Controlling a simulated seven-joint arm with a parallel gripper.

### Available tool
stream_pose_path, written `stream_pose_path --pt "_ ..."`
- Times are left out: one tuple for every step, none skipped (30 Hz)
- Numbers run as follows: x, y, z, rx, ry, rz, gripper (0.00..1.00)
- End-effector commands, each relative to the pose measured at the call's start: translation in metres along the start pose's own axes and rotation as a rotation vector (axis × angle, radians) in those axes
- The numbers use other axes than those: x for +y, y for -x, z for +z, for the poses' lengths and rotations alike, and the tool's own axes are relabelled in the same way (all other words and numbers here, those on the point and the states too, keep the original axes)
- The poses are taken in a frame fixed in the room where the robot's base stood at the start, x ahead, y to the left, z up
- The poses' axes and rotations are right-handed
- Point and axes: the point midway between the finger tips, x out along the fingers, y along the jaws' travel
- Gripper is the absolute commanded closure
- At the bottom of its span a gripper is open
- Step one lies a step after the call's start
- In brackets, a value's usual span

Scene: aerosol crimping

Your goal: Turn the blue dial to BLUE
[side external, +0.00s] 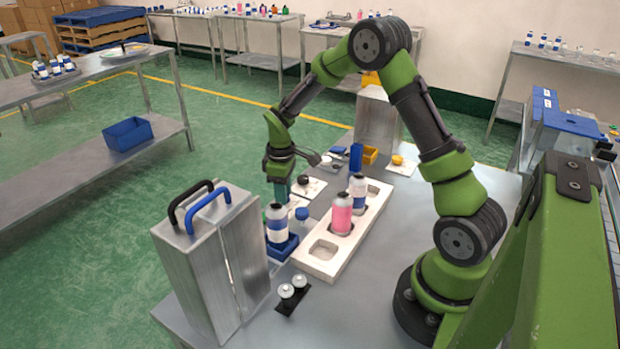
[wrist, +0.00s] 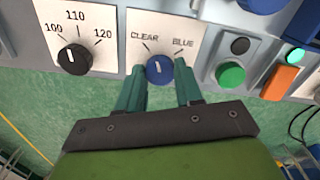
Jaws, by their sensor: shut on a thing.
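The blue dial (wrist: 160,70) sits on a white plate (wrist: 163,28) marked CLEAR at upper left and BLUE at upper right. Its white pointer mark points nearly straight up, between the two labels. My gripper (wrist: 160,76) has one teal finger on each side of the dial and is shut on it.
In the wrist view a black dial (wrist: 73,58) marked 100, 110, 120 is to the left. A green button (wrist: 230,74) and an orange switch (wrist: 279,82) are to the right. In the side view, a white rack (side external: 318,262) with bottles and a metal case (side external: 214,262) stand nearby.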

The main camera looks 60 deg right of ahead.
Motion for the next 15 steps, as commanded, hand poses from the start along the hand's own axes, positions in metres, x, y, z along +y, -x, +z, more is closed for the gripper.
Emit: stream_pose_path --pt "-0.0003 0.0007 -0.0002 0.000 -0.043 0.001 0.95" --pt "-0.0004 0.0007 -0.0002 0.000 -0.072 0.001 0.95" --pt "-0.0005 0.0007 -0.0003 0.000 -0.110 0.001 0.95" --pt "-0.0005 0.0007 -0.0003 0.000 -0.139 0.001 0.95" --pt "-0.0004 0.0007 -0.0002 0.000 -0.168 0.001 0.95" --pt "-0.0003 0.0007 -0.0001 0.000 -0.206 0.001 0.95" --pt "-0.0006 0.0007 -0.0003 0.000 -0.234 0.001 0.95" --pt "-0.0008 0.0008 -0.0004 0.000 -0.262 0.000 0.95" --pt "-0.0006 0.0008 -0.0002 0.000 -0.300 0.001 0.95" --pt "-0.0003 0.0008 -0.0001 0.000 -0.329 0.001 0.95" --pt "-0.0004 0.0008 -0.0001 0.000 -0.358 0.001 0.95" --pt "-0.0009 0.0008 -0.0004 0.000 -0.395 0.000 0.95" --pt "-0.0009 0.0008 -0.0004 0.000 -0.424 0.000 0.95" --pt "-0.0006 0.0008 -0.0003 0.000 -0.452 0.001 0.95" --pt "-0.0005 0.0009 -0.0002 0.000 -0.491 0.001 0.95"
